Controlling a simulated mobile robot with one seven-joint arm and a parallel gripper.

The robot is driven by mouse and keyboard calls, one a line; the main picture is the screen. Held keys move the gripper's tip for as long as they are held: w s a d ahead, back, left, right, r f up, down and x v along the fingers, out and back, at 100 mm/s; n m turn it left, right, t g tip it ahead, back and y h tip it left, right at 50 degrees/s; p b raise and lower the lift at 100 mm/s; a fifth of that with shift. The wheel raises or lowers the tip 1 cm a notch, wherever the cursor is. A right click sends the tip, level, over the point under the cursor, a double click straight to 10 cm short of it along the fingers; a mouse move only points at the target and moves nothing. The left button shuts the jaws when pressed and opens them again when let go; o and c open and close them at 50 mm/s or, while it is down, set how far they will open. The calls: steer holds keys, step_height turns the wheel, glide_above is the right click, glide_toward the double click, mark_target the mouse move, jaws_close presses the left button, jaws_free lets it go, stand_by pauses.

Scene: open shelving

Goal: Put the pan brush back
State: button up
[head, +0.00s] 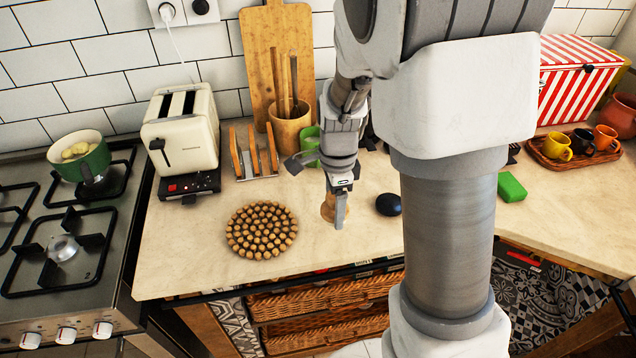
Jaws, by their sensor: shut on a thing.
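My gripper (338,200) points down over the counter, right of the middle of the free area. It is shut on a small tan wooden thing that I take to be the pan brush (326,208). The brush is partly hidden behind the fingers. It is at or just above the counter top; I cannot tell whether it touches. A wooden utensil cup (289,130) with a few long wooden tools stands behind it to the left. A green cup (309,144) is beside the utensil cup, partly behind my arm.
The counter (190,240) holds a round beaded trivet (261,230), a toast rack (253,160), a cream toaster (181,135), a dark oval object (388,204) and a green block (510,187). A cutting board (262,60) leans on the wall. A mug tray (545,158) is right.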

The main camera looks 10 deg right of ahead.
steer(key=w+f, duration=0.2)
steer(key=w, duration=0.1)
steer(key=w+f, duration=0.1)
steer(key=w, duration=0.1)
steer(key=shift+a, duration=0.1)
steer(key=shift+f+b, duration=0.35)
steer(key=shift+f, duration=1.6)
steer(key=shift+f, duration=0.2)
steer(key=o, duration=1.2)
steer(key=shift+r, duration=0.1)
